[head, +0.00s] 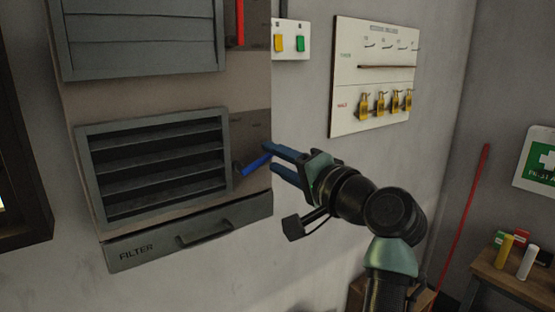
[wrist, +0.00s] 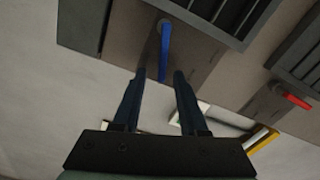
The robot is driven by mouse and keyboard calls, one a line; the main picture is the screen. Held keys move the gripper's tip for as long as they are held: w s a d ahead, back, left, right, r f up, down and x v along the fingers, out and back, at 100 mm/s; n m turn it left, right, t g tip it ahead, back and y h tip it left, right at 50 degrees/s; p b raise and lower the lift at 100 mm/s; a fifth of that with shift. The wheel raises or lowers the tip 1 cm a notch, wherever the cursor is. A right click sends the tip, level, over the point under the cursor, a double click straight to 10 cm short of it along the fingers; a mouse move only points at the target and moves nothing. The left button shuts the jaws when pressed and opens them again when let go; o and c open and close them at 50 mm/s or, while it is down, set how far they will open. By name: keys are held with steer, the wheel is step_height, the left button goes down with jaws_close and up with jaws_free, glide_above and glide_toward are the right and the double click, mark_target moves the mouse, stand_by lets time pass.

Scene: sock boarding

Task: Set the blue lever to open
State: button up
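The blue lever (head: 256,165) is on a dark plate to the right of the lower louvre panel (head: 155,165). It slants up to the right from its pivot, and the slats beside it stand apart with dark gaps. My gripper (head: 269,157) is at the lever's free end, coming from the right. In the wrist view the blue lever (wrist: 165,48) points toward me, its tip between my two parted fingertips (wrist: 160,74), with a gap visible on each side. The plate's lettering is too small to read.
A red lever (head: 240,24) is above, beside an upper louvre panel (head: 142,40) with flat slats. A filter drawer (head: 190,232) with a handle is just below.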

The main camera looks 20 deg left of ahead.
steer(key=b+v, duration=0.6)
steer(key=v, duration=0.7)
steer(key=shift+a, duration=0.1)
steer(key=s+d+r+n+t+h+b, duration=0.1)
steer(key=s+d+r+n+t+h, duration=0.1)
steer(key=s+r+t+h, duration=0.3)
steer(key=s+d+r+n+t+h+b, duration=0.1)
steer(key=s+d+r+t+h+b, duration=0.1)
steer(key=s+r+t+h, duration=0.3)
steer(key=s+t+h, duration=0.4)
steer(key=s+t, duration=0.2)
steer(key=shift+d+n+b, duration=0.25)
steer(key=shift+n+b, duration=0.05)
steer(key=shift+n, duration=0.1)
